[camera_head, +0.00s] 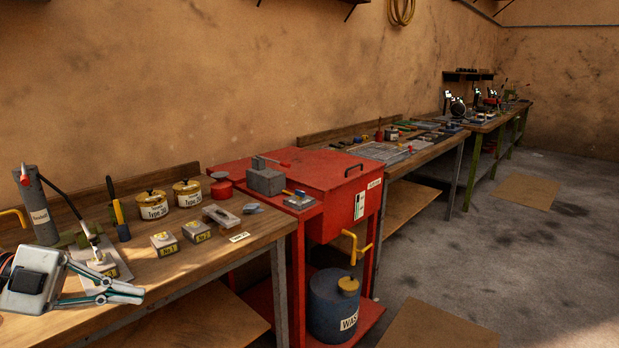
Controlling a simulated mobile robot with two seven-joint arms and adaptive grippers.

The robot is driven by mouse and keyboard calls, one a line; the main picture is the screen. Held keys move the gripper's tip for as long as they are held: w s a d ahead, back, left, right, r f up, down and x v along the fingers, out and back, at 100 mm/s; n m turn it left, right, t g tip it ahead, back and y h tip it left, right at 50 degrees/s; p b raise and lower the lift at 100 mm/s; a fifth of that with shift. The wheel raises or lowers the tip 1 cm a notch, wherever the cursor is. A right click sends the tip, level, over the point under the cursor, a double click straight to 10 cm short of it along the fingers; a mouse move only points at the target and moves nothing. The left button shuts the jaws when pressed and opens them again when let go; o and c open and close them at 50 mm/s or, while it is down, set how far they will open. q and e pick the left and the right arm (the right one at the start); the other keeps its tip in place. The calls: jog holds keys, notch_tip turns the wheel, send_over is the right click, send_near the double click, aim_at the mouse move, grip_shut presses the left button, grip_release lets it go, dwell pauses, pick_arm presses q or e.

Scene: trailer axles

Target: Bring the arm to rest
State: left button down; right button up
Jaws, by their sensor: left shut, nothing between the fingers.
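My left gripper (122,292) comes in at the lower left of the head view. It is shut and empty, its fingertips together above the front edge of the wooden bench (190,261). Its white body covers part of the bench's left end. My right gripper and arm do not show.
Near the gripper stand labelled tins (153,204), small numbered blocks (165,243) and a grey cylinder (38,207). A red cabinet (325,174) adjoins the bench, with a blue waste can (333,305) below. More benches run to the back. Concrete floor (500,260) is open at right.

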pick_arm(q)
notch_tip(320, 180, down, 24)
jog(key=s+n+t+y+p, duration=0.1)
jog(key=n+t+y+p, duration=0.1)
jog(key=n+t+y, duration=1)
pick_arm(e)
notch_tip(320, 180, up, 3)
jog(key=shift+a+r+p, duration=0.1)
jog(key=shift+p, duration=0.55)
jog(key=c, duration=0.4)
pick_arm(q)
jog(key=s+d+f+n+g+h, duration=0.1)
jog(key=s+d+f+n+g, duration=0.5)
jog(key=s+d+f, duration=0.7)
notch_tip(320, 180, down, 4)
jog(key=n, duration=0.2)
jog(key=shift+s+d+r+n+h, duration=0.25)
jog(key=shift+s+n+h, duration=0.05)
jog(key=shift+n, duration=0.1)
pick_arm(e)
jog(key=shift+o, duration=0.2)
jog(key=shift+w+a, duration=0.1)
